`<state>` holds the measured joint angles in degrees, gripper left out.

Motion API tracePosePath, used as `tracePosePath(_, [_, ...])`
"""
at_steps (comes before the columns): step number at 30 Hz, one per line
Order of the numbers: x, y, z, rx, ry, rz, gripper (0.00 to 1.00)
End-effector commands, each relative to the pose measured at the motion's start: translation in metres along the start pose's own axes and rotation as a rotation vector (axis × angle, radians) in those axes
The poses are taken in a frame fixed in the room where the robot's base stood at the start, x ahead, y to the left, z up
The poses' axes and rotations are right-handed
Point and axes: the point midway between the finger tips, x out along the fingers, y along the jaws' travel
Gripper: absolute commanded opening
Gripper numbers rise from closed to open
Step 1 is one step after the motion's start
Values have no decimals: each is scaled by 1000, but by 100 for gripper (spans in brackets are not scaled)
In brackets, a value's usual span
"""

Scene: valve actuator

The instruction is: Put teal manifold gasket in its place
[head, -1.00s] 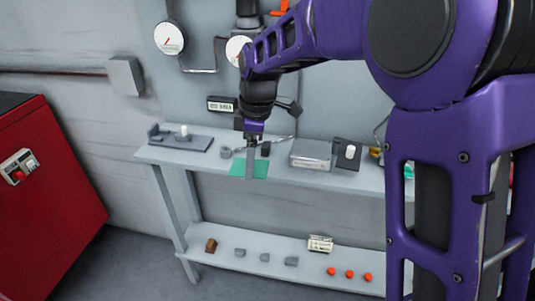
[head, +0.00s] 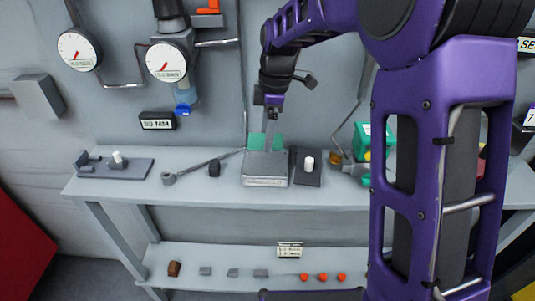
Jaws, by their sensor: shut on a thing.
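The teal manifold gasket (head: 256,141) is a flat teal sheet. It shows in the head view just above the grey labelled box on the upper shelf. My gripper (head: 270,116) points down over that box and is shut on the gasket. A narrow grey strip below the gripper covers the middle of the sheet. The gasket's lower edge meets the box's top in the picture; I cannot tell whether they touch. The grey box (head: 265,170) has a pale label on its front. The gasket's place is not clearly identifiable here.
On the upper shelf (head: 225,191) are a grey fixture with a white knob (head: 116,160), a wrench-like tool (head: 190,173), a black block (head: 214,168) and a dark plate with a white knob (head: 308,164). A teal housing (head: 362,141) stands right. Gauges (head: 166,62) hang above.

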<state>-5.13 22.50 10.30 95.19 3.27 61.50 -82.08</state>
Motion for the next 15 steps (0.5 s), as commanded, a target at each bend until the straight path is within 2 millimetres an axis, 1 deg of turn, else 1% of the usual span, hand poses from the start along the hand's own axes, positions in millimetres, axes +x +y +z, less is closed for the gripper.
tracePosePath(1, [9,0,1,0,0,-1,19])
tracePosePath(5, [20,0,2,0,0,0,19])
tracePosePath(8, [34,0,4,0,0,-1,19])
tracePosePath(12, [57,0,6,-1,0,-2,19])
tracePosePath(15, [66,0,8,-1,0,-1,19])
